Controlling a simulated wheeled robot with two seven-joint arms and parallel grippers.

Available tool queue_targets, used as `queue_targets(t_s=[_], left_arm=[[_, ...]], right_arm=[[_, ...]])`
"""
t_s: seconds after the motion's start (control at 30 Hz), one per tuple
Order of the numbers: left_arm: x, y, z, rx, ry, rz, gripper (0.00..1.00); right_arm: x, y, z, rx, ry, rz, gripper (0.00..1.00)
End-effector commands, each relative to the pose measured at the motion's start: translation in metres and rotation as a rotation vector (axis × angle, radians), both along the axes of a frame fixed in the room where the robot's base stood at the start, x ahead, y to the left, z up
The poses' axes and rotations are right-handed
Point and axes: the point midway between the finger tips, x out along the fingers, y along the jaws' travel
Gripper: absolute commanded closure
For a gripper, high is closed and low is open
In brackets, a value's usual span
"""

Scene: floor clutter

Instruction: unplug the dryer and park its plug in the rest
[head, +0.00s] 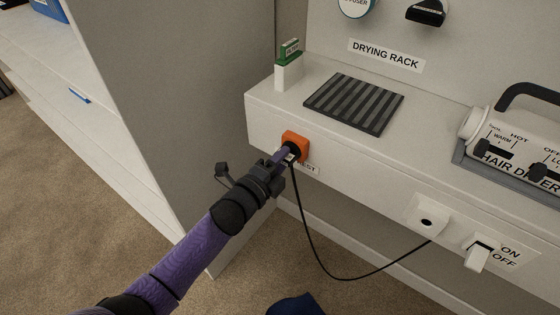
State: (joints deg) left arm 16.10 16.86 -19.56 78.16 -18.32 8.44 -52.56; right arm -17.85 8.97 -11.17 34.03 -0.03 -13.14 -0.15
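The orange rest (301,141) is on the front face of the white shelf, above a label partly hidden that ends in "REST". The black plug (292,151) is at the rest's face; how far it sits in the rest is hidden. My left gripper (283,156) is at the plug and appears shut on it. The black cord (308,240) hangs from the plug in a loop and runs right to under the shelf. The wall socket (427,219) on the shelf front shows an empty dark hole. The hair dryer (510,145) lies in a grey holder at the right. My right gripper is not in view.
A white rocker switch (477,258) marked ON and OFF is right of the socket. A ribbed dark mat (355,103) and a green-topped white box (289,68) stand on the shelf. A grey panel (190,100) rises at the left.

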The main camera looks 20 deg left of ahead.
Motion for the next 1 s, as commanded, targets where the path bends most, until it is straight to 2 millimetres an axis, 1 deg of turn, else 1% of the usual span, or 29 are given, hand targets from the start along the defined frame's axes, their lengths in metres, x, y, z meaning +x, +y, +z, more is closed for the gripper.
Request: queue_targets(t_s=[0.03,0.1,0.37,0.47,0.6,0.7,0.8,0.9,1.0], left_arm=[[0.0,0.0,0.0,0.0,0.0,0.0,0.5],[0.0,0.0,0.0,0.0,0.0,0.0,0.38],[-0.002,0.001,0.0,0.0,0.001,0.0,0.38],[-0.015,0.005,0.002,0.0,0.002,0.001,0.38],[-0.049,0.017,0.004,0.001,0.003,0.0,0.38],[-0.071,0.025,0.003,0.0,0.002,0.0,0.38],[-0.086,0.031,0.001,-0.001,0.001,0.0,0.38],[-0.093,0.034,0.001,-0.001,0.001,0.0,0.38],[-0.094,0.034,0.0,0.0,-0.001,-0.001,0.38]], right_arm=[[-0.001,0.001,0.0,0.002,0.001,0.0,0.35],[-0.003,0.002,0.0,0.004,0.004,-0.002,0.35],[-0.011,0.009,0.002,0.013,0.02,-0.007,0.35],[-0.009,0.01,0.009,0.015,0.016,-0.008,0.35],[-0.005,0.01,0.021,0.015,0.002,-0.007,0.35],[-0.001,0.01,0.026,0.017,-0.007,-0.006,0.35],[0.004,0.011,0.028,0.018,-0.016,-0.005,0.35],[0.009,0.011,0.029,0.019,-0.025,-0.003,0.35],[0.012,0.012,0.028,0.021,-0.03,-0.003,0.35]])
